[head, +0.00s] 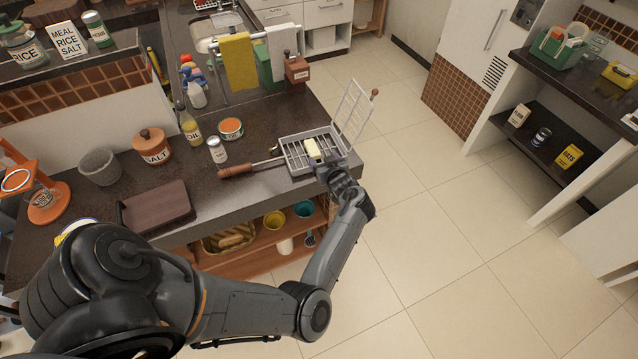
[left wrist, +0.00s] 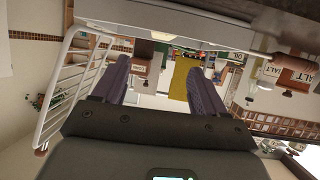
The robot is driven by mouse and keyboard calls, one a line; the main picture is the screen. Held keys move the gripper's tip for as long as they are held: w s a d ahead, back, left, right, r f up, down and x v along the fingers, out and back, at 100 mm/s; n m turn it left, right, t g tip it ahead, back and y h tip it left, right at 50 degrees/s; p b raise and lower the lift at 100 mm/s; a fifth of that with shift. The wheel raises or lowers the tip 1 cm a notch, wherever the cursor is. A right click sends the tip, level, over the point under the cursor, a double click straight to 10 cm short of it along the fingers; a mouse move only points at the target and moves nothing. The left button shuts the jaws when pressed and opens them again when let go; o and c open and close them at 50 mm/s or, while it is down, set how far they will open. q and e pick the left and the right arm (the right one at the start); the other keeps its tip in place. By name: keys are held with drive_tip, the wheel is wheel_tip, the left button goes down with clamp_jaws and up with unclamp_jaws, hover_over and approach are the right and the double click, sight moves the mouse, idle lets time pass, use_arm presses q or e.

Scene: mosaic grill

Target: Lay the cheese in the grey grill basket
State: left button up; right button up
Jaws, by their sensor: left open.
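The grey grill basket (head: 292,163) sits at the right end of the dark counter in the head view, its wire lid (head: 352,112) standing open. The pale yellow cheese (head: 312,148) lies inside the basket on its bars. My left gripper (head: 328,170) is at the basket's near edge, close to the cheese. In the left wrist view its two fingers (left wrist: 160,82) are apart with nothing held between them. The lid's wires (left wrist: 70,85) show at left there. I cannot clearly make out the cheese in that view. My right gripper is not in view.
The basket's wooden handle (head: 236,171) points left along the counter. A white shaker (head: 217,150), an orange-topped tin (head: 230,128), an oil bottle (head: 190,126) and a salt jar (head: 152,147) stand behind it. A brown board (head: 158,205) lies at left. Open floor lies right.

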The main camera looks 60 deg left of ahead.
use_arm(q)
drive_tip(key=shift+s+a+r+t, duration=0.25)
drive_tip(key=shift+a+r+t, duration=0.15)
drive_tip(key=s+d+r+m+t+h, duration=0.1)
drive_tip(key=d+m+t+h, duration=0.3)
drive_tip(key=d, duration=0.4)
drive_tip(key=s+d+r+m+t+h, duration=0.2)
drive_tip(key=d+m+h, duration=0.2)
drive_tip(key=d+m, duration=0.35)
drive_tip(key=s+d+f+m+g+h, duration=0.1)
drive_tip(key=s+d+m+g+h, duration=0.4)
drive_tip(key=s+d, duration=1.5)
drive_tip(key=shift+s+f+m+g, duration=0.15)
drive_tip(key=shift+f+m+g, duration=0.1)
drive_tip(key=shift+m+g, duration=0.35)
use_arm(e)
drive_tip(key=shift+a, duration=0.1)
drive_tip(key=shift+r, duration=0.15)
use_arm(q)
wheel_tip(320, 180, up, 19)
drive_tip(key=p, duration=1.9)
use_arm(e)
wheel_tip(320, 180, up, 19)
